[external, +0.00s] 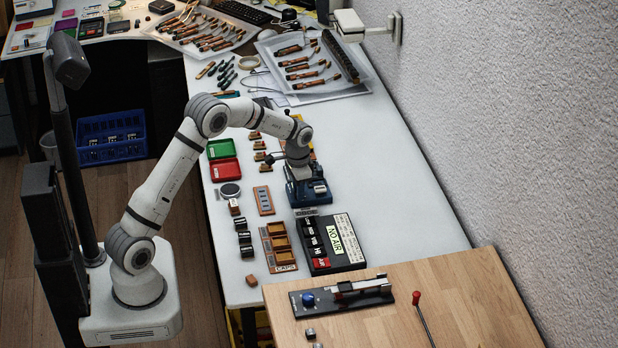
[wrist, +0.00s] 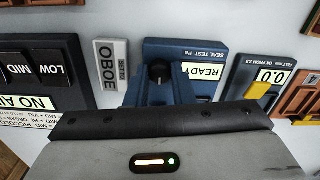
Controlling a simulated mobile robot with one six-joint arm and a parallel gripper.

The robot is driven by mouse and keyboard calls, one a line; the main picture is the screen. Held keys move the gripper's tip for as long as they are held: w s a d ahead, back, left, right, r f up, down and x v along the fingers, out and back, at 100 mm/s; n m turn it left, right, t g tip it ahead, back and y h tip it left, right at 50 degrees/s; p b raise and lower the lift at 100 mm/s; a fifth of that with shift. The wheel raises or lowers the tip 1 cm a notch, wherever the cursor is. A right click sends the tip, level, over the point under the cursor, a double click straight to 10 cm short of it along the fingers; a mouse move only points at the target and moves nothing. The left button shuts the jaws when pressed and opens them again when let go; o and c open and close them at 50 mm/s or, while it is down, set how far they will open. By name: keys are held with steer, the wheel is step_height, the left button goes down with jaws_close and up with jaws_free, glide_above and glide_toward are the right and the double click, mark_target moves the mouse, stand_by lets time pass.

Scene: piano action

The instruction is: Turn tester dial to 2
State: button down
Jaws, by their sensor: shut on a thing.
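The tester is a blue box (wrist: 211,85) labelled "SEAL TEST Pa", with a lit display (wrist: 203,72) reading "READY". It stands on the white bench in the external view (external: 318,188). Its round black dial (wrist: 160,70) is left of the display; a pale mark shows near it, but I cannot read a number it points to. My gripper (external: 297,172) reaches down onto the tester from above. In the wrist view my gripper (wrist: 160,82) is shut on the dial; the fingertips are small and partly hidden by the wrist housing.
An "OBOE" plate (wrist: 110,63) and a "NO AIR" panel (wrist: 42,75) lie left of the tester in the wrist view. A gauge reading "0.0" (wrist: 268,77) stands to the right. The bench (external: 405,190) is clear on the wall side.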

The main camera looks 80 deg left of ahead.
stand_by(0.4)
steer(key=c, duration=1.3)
jaws_free()
steer(key=shift+o, duration=0.2)
steer(key=shift+r, duration=3.9)
